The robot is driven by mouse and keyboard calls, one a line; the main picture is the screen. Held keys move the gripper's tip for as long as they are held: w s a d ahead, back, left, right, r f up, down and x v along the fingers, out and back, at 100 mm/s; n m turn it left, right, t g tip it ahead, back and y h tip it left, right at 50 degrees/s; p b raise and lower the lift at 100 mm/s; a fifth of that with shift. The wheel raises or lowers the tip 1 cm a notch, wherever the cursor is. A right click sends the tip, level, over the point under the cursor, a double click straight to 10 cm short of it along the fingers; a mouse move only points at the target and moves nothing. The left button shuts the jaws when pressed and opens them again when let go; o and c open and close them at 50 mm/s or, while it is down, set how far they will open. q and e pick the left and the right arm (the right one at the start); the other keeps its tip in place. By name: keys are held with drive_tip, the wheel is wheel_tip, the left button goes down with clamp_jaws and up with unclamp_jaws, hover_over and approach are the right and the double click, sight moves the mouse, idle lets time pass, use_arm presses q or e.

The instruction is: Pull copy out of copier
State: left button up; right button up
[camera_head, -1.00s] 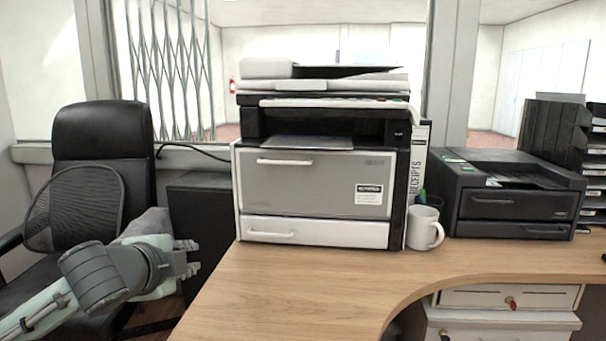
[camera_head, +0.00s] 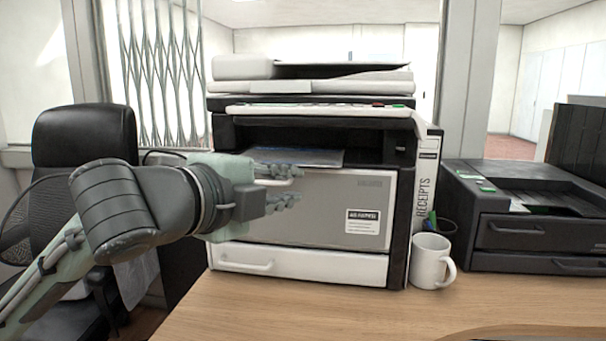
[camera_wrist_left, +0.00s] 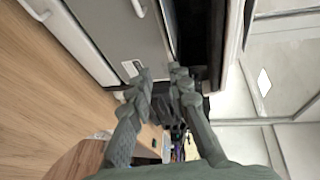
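The copier (camera_head: 315,190) stands on the counter. It has a grey front panel, a white lower drawer and a dark output slot under its top. The copy (camera_head: 318,157) is a bluish-grey sheet lying flat in that slot, its left part hidden behind my gripper. My left gripper (camera_head: 288,186) is in front of the copier's grey panel, just below the sheet, fingers apart and empty. In the left wrist view its fingers (camera_wrist_left: 162,74) have a gap between them, with the copier (camera_wrist_left: 130,30) beyond. I cannot make out the sheet there. My right gripper is not in view.
A white mug (camera_head: 430,262) and a receipts binder (camera_head: 427,185) stand close to the copier's right side. A black printer (camera_head: 525,225) is farther right. The wooden counter (camera_head: 300,310) is clear in front. A black chair (camera_head: 85,135) is at the left.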

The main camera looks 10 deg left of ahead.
use_arm(q)
drive_tip(key=b, duration=0.2)
approach(303, 164)
drive_tip(key=w+d+f, duration=0.2)
drive_tip(key=w+d, duration=0.1)
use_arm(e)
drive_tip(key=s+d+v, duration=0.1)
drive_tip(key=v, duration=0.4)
use_arm(q)
drive_tip(key=w+p, duration=0.1)
drive_tip(key=w, duration=0.2)
drive_tip(key=shift+w+r+p, duration=0.25)
drive_tip(key=shift+w+p, duration=0.15)
drive_tip(key=shift+w+f, duration=0.15)
drive_tip(key=shift+w, duration=0.4)
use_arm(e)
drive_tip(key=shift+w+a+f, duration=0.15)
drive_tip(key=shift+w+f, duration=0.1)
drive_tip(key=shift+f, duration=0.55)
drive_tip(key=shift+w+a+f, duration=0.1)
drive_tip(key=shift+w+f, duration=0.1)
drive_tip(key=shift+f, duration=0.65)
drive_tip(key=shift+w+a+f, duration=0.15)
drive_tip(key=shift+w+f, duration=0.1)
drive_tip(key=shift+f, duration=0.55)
use_arm(q)
drive_tip(key=shift+c, duration=0.6)
clamp_jaws()
